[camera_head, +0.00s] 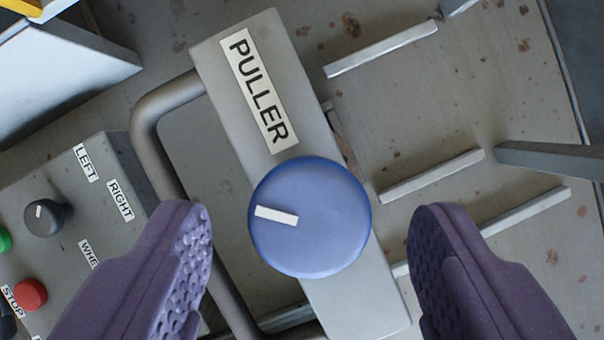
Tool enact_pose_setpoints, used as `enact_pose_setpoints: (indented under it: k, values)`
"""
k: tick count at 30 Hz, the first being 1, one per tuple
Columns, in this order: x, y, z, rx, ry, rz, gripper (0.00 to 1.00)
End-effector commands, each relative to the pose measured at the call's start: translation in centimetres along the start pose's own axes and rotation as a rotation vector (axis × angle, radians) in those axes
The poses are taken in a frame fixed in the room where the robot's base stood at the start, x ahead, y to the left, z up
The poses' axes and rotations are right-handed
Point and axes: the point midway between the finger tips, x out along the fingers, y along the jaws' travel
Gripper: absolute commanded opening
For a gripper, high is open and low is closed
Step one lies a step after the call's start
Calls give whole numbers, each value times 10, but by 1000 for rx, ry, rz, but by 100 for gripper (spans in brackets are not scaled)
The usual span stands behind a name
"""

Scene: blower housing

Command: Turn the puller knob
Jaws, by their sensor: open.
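The puller knob (325,243) is a round blue knob with a short white pointer mark on its face. The mark points to the left in the picture, tilted slightly up. The knob sits on a grey bar-shaped panel (228,55) below a white label (259,90) reading PULLER. My gripper (310,228) is open, with one purple textured finger to the left of the knob and one to the right. Clear gaps show on both sides, and neither finger appears to touch it. The finger bases are cut off by the lower edge.
At left is a grey control box with a small black knob (44,217), a red button (30,294) and a partly seen green button (4,240). A bent grey pipe (147,125) runs between box and panel. Raised metal strips (432,176) lie right.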

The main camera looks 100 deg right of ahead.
Motion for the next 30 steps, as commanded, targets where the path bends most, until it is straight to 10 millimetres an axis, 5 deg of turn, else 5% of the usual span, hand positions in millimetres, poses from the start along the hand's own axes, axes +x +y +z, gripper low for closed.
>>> enact_pose_setpoints:
  k: [10,18,30]
  values:
    - [7,0,0,1,0,2,67]
    - [6,0,0,2,0,2,10]
    - [7,-1,0,81,-1,37,11]
